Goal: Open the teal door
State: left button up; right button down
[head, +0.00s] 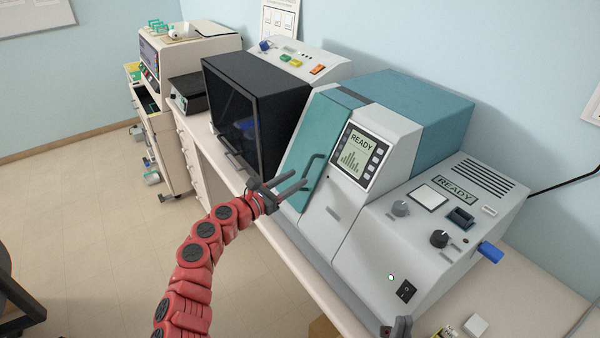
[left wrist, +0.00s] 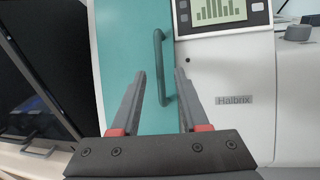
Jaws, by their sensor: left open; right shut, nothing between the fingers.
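The teal door (head: 308,128) is the closed front panel of a grey and teal machine; it also shows in the left wrist view (left wrist: 118,38). Its dark teal bar handle (head: 314,167) runs upright along the door's right side. My left gripper (head: 301,179) is open at the handle. In the left wrist view the handle (left wrist: 159,60) appears between the two fingertips (left wrist: 160,75); I cannot tell whether either finger touches it. My right gripper (head: 402,325) shows only as dark fingertips at the bottom edge, shut and empty, in front of the machine.
The machine's screen (head: 358,157) reads READY, right of the door. A black glass-fronted box (head: 255,110) stands close to its left. A knobbed control unit (head: 445,235) with a blue plug adjoins on the right. Open floor (head: 90,220) lies to the left.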

aim_at(305, 173)
pick_arm(q)
jog(key=shift+x, duration=1.5)
grip_shut()
dwell(0.4)
